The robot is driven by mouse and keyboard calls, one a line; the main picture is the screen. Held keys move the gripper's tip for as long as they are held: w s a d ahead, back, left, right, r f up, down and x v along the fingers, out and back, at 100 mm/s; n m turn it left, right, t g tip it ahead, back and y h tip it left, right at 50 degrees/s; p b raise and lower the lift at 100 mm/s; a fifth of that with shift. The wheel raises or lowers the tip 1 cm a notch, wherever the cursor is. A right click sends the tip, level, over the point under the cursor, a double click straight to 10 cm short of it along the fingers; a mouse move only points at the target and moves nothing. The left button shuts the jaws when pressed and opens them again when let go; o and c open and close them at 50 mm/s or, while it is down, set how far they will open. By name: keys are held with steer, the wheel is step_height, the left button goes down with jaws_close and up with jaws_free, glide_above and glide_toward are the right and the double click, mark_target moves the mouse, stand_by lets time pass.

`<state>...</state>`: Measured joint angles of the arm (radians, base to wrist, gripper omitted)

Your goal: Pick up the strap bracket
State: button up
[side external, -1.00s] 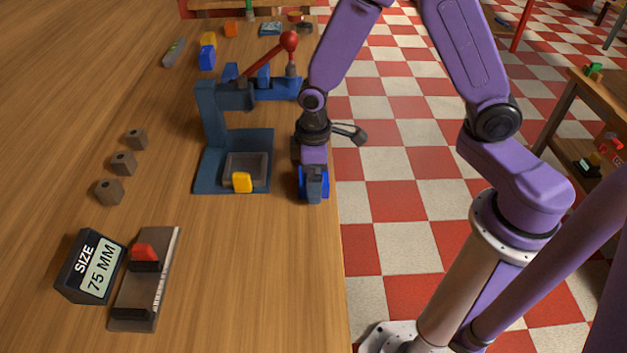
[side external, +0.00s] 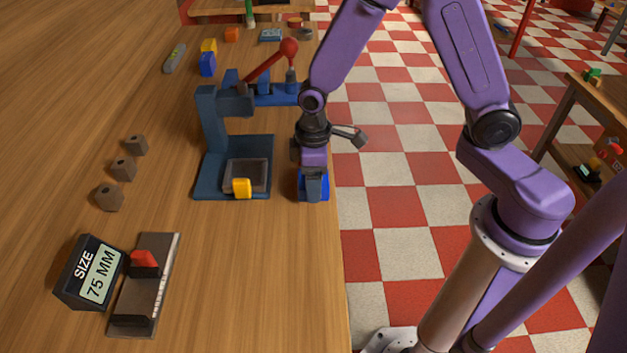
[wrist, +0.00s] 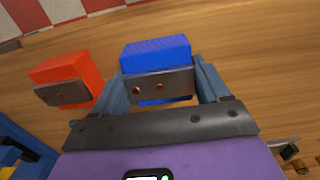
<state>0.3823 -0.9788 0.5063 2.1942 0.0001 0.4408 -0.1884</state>
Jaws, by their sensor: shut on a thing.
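My gripper (side external: 313,190) points down near the table's right edge in the side external view. In the wrist view its two fingers (wrist: 165,82) are closed on either side of a grey metal strap with two holes, which I take as the strap bracket (wrist: 172,86). The strap lies across the face of a blue block (wrist: 158,52); I cannot tell whether the two are one piece. The blue block also shows in the side external view (side external: 302,183), partly hidden by the gripper. Any gap under it is hard to see.
A red block (wrist: 70,68) with a similar metal plate stands left of the fingers in the wrist view. The dark blue press (side external: 207,130) stands just left of my gripper. A size display (side external: 88,270) and slide gauge (side external: 150,285) lie front left.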

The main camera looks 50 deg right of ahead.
steer(key=s+d+r, duration=0.4)
steer(key=s+r, duration=0.8)
steer(key=s, duration=0.1)
steer(key=w+d+f+m, duration=0.4)
steer(key=w+d, duration=0.3)
steer(key=w+d+f+m, duration=0.4)
steer(key=w+d+m, duration=0.15)
steer(key=d, duration=0.25)
steer(key=s+a+r+n, duration=0.4)
steer(key=s+a, duration=0.2)
steer(key=a, duration=0.1)
steer(key=s+a+r+n, duration=0.4)
steer(key=s+a+n, duration=0.1)
steer(key=s+a, duration=0.2)
steer(key=shift+a, duration=0.4)
steer(key=shift+w+f+n, duration=0.1)
steer(key=shift+w+n, duration=0.05)
steer(key=shift+n, duration=0.1)
